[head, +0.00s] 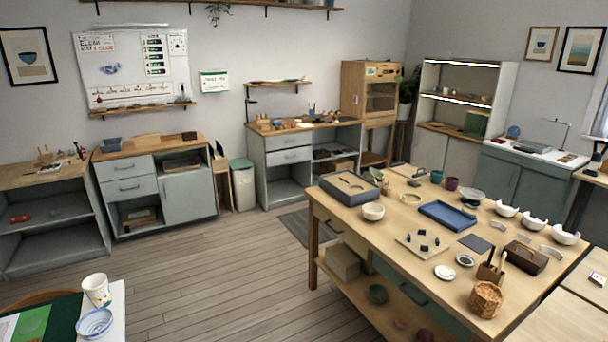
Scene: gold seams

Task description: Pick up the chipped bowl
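Three white bowls stand in a row along the right side of the large wooden table (395,262): a far one (507,210), a middle one (533,219) and a near one (565,235). Their rims look uneven, with gaps, and small pale curved pieces (551,252) lie beside them. I cannot tell which one is meant by the chipped bowl. A cream bowl (373,212) sits at the table's left edge, and a pale grey bowl (472,195) is near the back; no chip is clear on either. Neither of my grippers is in view.
A blue-white bowl (95,323) and a paper cup (97,290) stand at lower left. The floor (235,275) left of the table is open.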

